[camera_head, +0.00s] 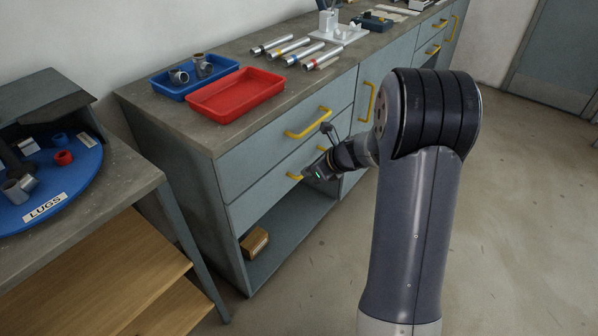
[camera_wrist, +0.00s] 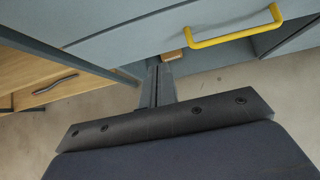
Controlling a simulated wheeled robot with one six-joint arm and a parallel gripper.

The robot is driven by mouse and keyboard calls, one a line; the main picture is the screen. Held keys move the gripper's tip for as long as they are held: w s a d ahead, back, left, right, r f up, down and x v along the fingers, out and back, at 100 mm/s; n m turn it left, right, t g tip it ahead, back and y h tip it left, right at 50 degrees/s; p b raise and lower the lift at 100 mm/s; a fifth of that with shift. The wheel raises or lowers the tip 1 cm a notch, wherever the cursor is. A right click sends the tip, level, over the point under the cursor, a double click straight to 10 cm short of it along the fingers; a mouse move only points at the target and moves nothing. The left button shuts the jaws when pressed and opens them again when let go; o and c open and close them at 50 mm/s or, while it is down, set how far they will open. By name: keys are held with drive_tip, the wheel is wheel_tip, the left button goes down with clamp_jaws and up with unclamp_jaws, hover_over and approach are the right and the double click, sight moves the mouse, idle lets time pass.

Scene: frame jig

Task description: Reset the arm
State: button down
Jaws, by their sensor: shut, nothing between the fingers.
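My arm rises at the right of the head view and reaches toward the front of the grey-blue drawer cabinet (camera_head: 250,172). In the head view my gripper is small and partly hidden near the lower yellow drawer handle. In the wrist view my gripper (camera_wrist: 160,68) has its two fingers together with nothing between them. A yellow handle (camera_wrist: 235,35) shows beyond and to the right of the fingers. I cannot tell from these views how close the fingers are to the drawer front.
The worktop holds a red tray (camera_head: 203,105), a blue tray (camera_head: 166,91) with grey fittings, and several metal tubes (camera_head: 295,52). A small box (camera_head: 254,243) lies on the cabinet's open lower shelf. A blue turntable (camera_head: 75,190) stands at left. The floor at right is clear.

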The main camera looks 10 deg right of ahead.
sight(275, 174)
drive_tip(key=shift+s+d+r, duration=0.25)
drive_tip(key=shift+s+r, duration=0.05)
drive_tip(key=shift+r, duration=0.1)
drive_tip(key=shift+f, duration=0.1)
drive_tip(key=x, duration=0.4)
drive_tip(key=r+x, duration=0.1)
drive_tip(key=x, duration=0.3)
drive_tip(key=w+a+b+x, duration=0.1)
drive_tip(key=x, duration=0.3)
drive_tip(key=shift+w+r, duration=0.1)
drive_tip(key=shift+r, duration=0.1)
drive_tip(key=shift+w+a, duration=0.35)
drive_tip(key=shift+w, duration=0.15)
drive_tip(key=shift+r, duration=0.15)
